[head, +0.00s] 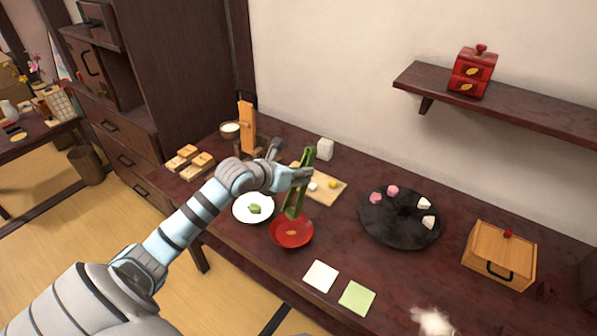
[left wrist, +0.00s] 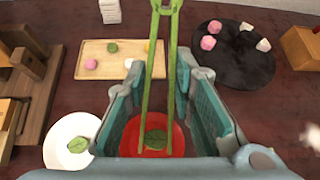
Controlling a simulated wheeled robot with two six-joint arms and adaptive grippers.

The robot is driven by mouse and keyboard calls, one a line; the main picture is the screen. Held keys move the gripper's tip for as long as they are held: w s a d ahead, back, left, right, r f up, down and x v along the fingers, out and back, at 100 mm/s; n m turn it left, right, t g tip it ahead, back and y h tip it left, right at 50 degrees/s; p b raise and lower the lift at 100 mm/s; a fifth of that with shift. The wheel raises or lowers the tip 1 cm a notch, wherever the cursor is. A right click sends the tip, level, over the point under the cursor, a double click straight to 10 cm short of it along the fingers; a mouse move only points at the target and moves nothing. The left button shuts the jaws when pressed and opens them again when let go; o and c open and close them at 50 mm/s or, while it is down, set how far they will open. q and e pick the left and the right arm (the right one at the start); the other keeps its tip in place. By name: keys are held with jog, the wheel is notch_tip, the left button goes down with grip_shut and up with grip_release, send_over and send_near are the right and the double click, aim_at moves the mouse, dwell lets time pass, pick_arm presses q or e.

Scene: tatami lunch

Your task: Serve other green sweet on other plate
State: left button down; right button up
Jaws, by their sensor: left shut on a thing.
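My left gripper (head: 298,177) is shut on green tongs (head: 300,185). The tongs' arms reach down, and their tips are just above the red plate (head: 281,241). In the left wrist view the tips (left wrist: 160,154) are apart. A green sweet (head: 255,208) sits on the white plate (head: 240,210). Another green sweet (left wrist: 112,47) lies on the wooden board (left wrist: 93,47). My right gripper is out of view.
The board also holds a pink, a yellow and a white sweet. A dark round tray (head: 385,222) with pink and white pieces stands right, before a wooden box (head: 497,255). White and green squares (head: 357,298) lie at the front. A pale blurry patch (head: 432,321) shows nearby.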

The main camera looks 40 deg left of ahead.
pick_arm(q)
notch_tip(320, 180, down, 6)
jog(key=b, duration=0.4)
jog(key=shift+f, duration=0.15)
jog(key=c, duration=1.7)
grip_release()
notch_tip(320, 180, up, 10)
jog(key=p, duration=0.7)
jog(key=shift+p, duration=0.3)
